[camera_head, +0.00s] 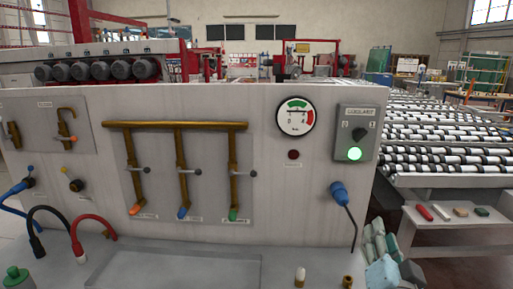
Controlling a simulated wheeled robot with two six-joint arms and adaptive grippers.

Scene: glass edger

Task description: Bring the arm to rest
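My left gripper is not in view.
A coolant box (355,134) with a lit green button and a gauge (296,116) are on the panel. Brass pipes (181,170) with valves are at its middle, coloured hoses (75,235) at left. A roller conveyor (440,140) and a small shelf (455,216) stand at right.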

